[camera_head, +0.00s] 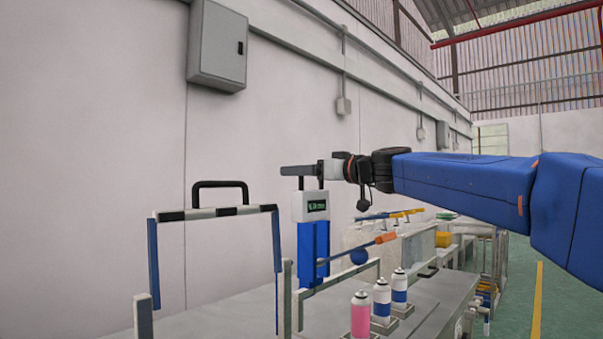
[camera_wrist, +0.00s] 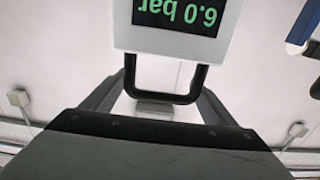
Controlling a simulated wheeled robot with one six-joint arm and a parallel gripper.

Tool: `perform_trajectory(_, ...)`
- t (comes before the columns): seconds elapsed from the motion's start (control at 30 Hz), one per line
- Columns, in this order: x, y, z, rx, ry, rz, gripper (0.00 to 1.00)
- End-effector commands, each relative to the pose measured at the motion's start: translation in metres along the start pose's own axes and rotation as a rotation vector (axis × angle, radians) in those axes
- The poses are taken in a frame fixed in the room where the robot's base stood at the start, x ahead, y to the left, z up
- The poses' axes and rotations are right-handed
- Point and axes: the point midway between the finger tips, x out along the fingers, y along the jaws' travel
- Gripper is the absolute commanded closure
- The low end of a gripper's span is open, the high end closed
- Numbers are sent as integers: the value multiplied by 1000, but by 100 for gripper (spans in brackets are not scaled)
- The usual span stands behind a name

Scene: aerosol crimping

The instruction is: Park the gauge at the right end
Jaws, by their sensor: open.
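The gauge (camera_head: 311,206) is a white box with a green-lit display, sitting at the top of a blue column (camera_head: 313,250) behind the bench. In the wrist view its display reads 6.0 bar upside down, and its black loop handle (camera_wrist: 166,96) stands out from the box (camera_wrist: 180,42). My gripper (camera_head: 290,170) is level, just above the gauge box, at its handle. In the wrist view my gripper (camera_wrist: 163,90) is open, with one finger on each side of the handle. I cannot tell whether the fingers touch it.
A striped guard frame with a black handle (camera_head: 220,184) stands at the left. A lever with an orange grip (camera_head: 385,238) is right of the column. A pink can (camera_head: 361,315) and two blue-and-white cans (camera_head: 381,301) stand on the bench (camera_head: 235,312). A grey cabinet (camera_head: 217,46) hangs on the wall.

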Motion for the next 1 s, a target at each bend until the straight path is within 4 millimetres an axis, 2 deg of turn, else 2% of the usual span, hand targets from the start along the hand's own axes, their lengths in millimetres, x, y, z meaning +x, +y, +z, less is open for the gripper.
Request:
perform_trajectory(0.2, 13, 0, 0, 0, 0, 0, 20)
perform_trajectory(0.47, 14, 0, 0, 0, 0, 1, 20)
perform_trajectory(0.5, 14, 0, 0, 0, 0, 1, 25)
perform_trajectory(0.6, 14, 0, 0, 0, 0, 1, 49)
perform_trajectory(0.7, 14, 0, 0, -1, 0, 1, 68)
perform_trajectory(0.87, 14, 4, 0, 0, 0, 2, 68)
perform_trajectory(1.0, 13, 19, 0, -1, 0, 3, 68)
